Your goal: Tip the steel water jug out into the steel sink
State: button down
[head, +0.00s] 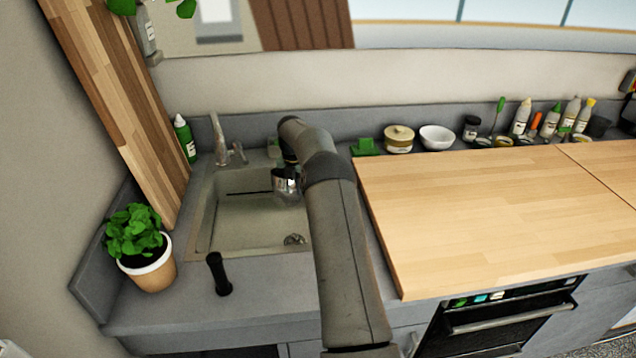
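The steel sink (252,238) is set into the grey counter at the left, with a drain near its front right. My arm reaches over its right side and bends down at the far end. My gripper (288,184) is small and partly hidden there, above the right part of the basin. A shiny metallic shape shows at the arm's end; I cannot tell whether it is the steel water jug or part of my gripper. No jug stands out clearly elsewhere. I cannot see the fingers. A thin dark line crosses the basin to the left of the gripper.
A tap (219,140) stands behind the sink, with a green bottle (185,139) to its left. A potted plant (146,262) and a black upright object (218,274) stand in front. A wooden worktop (480,215) at the right is clear, with jars and bottles behind it.

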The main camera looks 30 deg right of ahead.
jog(key=d+f+n+p, duration=0.2)
jog(key=d+f+n, duration=0.2)
jog(key=d, duration=0.3)
jog(key=shift+s+f+n, duration=0.3)
jog(key=shift+s+n, duration=0.15)
jog(key=shift+n, duration=0.25)
jog(key=shift+d+f+b, duration=0.1)
jog(key=shift+f+b, duration=0.05)
jog(key=shift+b, duration=0.2)
jog(key=shift+w+a+r+g+h+b, duration=0.2)
jog(key=shift+a+r+h, duration=0.4)
jog(key=shift+r+h, duration=0.4)
jog(key=shift+w+a+r+g+h+b, duration=0.1)
jog(key=shift+a+r+h+b, duration=0.15)
jog(key=shift+a+r+h, duration=0.65)
jog(key=shift+d+f, duration=0.15)
jog(key=shift+d, duration=0.1)
jog(key=shift+w+a+p, duration=0.15)
jog(key=shift+w+a, duration=0.05)
jog(key=shift+a, duration=0.7)
jog(key=shift+w+a+p, duration=0.15)
jog(key=shift+w+a, duration=0.05)
jog(key=shift+a, duration=0.7)
jog(key=shift+a, duration=0.1)
